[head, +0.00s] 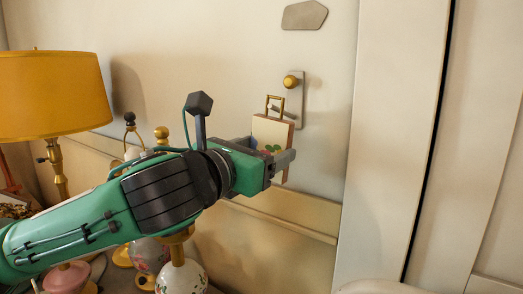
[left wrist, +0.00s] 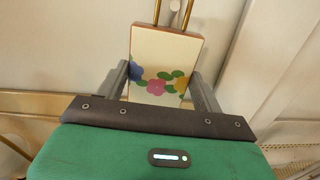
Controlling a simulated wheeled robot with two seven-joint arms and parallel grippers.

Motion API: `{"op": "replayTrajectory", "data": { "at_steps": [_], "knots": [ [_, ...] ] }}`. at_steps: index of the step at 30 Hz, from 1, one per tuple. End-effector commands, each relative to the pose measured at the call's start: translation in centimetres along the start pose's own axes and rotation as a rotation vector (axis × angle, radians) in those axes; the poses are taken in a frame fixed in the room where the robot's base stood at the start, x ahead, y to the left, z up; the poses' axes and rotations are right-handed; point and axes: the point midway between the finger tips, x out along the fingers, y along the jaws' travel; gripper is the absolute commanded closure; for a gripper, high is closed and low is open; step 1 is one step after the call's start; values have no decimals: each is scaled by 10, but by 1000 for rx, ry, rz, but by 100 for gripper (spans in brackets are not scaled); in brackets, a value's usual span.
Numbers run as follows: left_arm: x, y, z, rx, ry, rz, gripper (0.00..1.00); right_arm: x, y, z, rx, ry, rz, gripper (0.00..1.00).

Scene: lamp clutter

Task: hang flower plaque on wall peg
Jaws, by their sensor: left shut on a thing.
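The flower plaque (head: 272,134) is a cream board with wooden edges and a brass loop handle on top. My left gripper (head: 274,160) is shut on its sides and holds it upright near the wall. In the left wrist view the plaque (left wrist: 163,62) shows blue, pink and yellow flowers with green leaves, between the fingers of my left gripper (left wrist: 162,88). The wall peg (head: 291,82) is a brass knob on a grey plate, above and slightly right of the loop. The loop looks apart from the peg. My right gripper is not in view.
A yellow lamp (head: 54,100) stands at the left. Several lamp bases, including a white flowered one (head: 182,277), crowd below my left arm. A grey plaque (head: 304,15) is on the wall above the peg. A wall ledge (head: 280,217) runs below the plaque.

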Motion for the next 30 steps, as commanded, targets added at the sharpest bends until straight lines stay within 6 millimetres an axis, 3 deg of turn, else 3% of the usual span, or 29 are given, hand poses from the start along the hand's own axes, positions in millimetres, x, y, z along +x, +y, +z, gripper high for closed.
{"op": "replayTrajectory", "data": {
  "at_steps": [30],
  "knots": [
    [8,-1,-2,0,-1,-1,57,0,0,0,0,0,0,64]
  ]
}}
